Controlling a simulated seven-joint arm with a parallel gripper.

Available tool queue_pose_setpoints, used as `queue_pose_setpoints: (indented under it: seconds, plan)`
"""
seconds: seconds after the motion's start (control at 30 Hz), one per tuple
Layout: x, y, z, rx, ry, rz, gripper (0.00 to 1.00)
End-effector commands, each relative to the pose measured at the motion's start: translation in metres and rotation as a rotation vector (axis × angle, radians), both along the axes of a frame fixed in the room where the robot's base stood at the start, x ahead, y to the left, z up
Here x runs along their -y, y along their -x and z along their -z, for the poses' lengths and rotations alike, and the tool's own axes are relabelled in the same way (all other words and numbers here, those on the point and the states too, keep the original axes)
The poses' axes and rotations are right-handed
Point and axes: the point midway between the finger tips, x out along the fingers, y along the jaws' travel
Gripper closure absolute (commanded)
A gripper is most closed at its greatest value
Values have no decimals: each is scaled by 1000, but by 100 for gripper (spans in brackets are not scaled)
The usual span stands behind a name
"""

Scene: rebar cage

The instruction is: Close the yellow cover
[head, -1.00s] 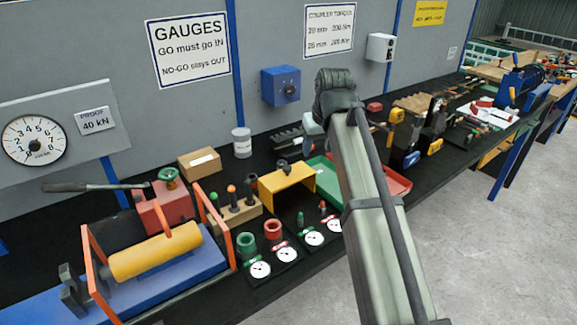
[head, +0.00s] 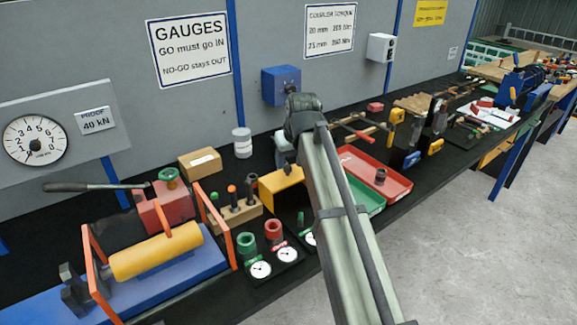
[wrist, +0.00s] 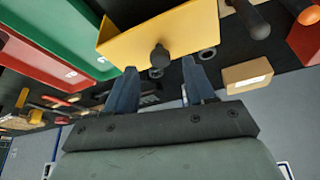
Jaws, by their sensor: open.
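A bent yellow cover (head: 281,190) stands on the black bench, near the middle of the head view, partly hidden by my arm. In the wrist view the yellow cover (wrist: 170,32) fills the top middle, and a dark round knob (wrist: 160,57) shows on its near edge. My gripper (wrist: 160,72) is open, with one blue finger on each side of the knob; contact with it cannot be told. In the head view my gripper (head: 285,158) is by the cover's back edge, its fingers mostly hidden.
Green tray (head: 366,197) and red tray (head: 385,175) lie right of the cover. A wooden block with plug gauges (head: 236,206) stands left, ring gauges (head: 273,229) in front. A cardboard box (head: 200,163) and white jar (head: 242,142) stand behind. The grey wall closes off the back.

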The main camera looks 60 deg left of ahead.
Motion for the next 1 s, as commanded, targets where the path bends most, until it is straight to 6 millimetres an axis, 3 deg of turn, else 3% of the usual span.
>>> queue_pose_setpoints:
  seconds: [0.3,0.7,1.0]
  plan:
    - [-12,-3,30,0,-1,0,46]
    - [-14,-4,34,0,-1,0,47]
    - [-14,-4,34,0,-1,0,75]
